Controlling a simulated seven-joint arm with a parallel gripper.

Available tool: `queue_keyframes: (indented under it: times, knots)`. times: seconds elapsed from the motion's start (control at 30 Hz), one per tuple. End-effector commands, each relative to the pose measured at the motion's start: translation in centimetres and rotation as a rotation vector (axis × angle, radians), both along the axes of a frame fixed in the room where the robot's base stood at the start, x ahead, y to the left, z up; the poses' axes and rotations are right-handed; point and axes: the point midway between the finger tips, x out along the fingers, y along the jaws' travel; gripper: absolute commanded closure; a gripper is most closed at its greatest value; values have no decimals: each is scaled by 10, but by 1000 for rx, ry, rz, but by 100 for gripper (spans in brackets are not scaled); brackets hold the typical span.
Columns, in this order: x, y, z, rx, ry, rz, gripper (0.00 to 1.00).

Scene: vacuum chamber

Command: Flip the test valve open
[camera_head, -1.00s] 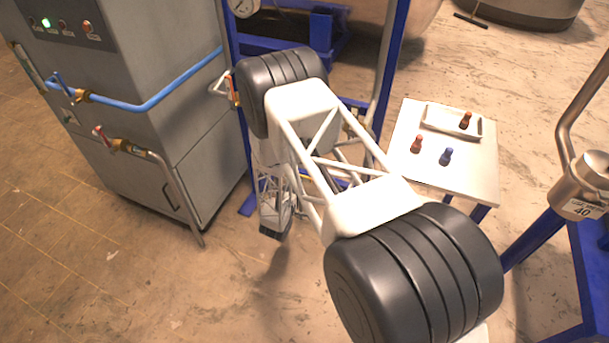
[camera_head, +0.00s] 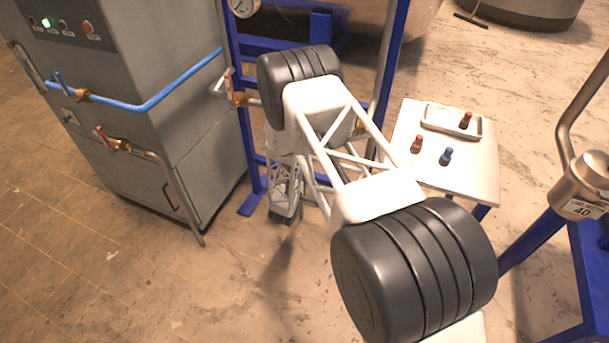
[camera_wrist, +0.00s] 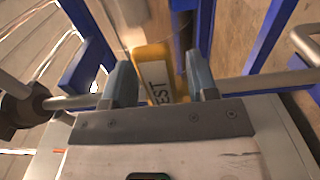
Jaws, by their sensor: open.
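In the wrist view, the test valve's yellow handle (camera_wrist: 155,62) carries a white label on which "EST" can be read. It shows between the two blue-grey fingers of my gripper (camera_wrist: 160,82), which stand apart with gaps beside the handle. I cannot tell whether either finger touches it. The lower end of the handle is hidden behind the gripper's front edge. In the head view, my arm covers much of the blue frame, and I cannot make out the fingertips or the labelled handle clearly.
A grey cabinet (camera_head: 150,110) with a blue hose (camera_head: 150,105) and red-handled valve (camera_head: 103,137) stands left. A small table (camera_head: 475,180) with a tray (camera_head: 436,124) and small bottles stands right. Blue posts (camera_wrist: 88,65) and a grey pipe (camera_wrist: 70,103) are close to my gripper.

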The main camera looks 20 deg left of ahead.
Motion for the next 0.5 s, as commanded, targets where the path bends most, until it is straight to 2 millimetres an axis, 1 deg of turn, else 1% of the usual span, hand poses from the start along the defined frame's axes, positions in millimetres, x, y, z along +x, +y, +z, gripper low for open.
queue_keyframes:
  times: [0.1,0.2,0.47,0.5]
  knots:
    - [8,-1,-1,-1,1,-1,47]
    - [11,-1,-1,0,1,-1,47]
    - [12,-1,-1,0,1,0,47]
    - [12,-1,-1,0,1,0,48]
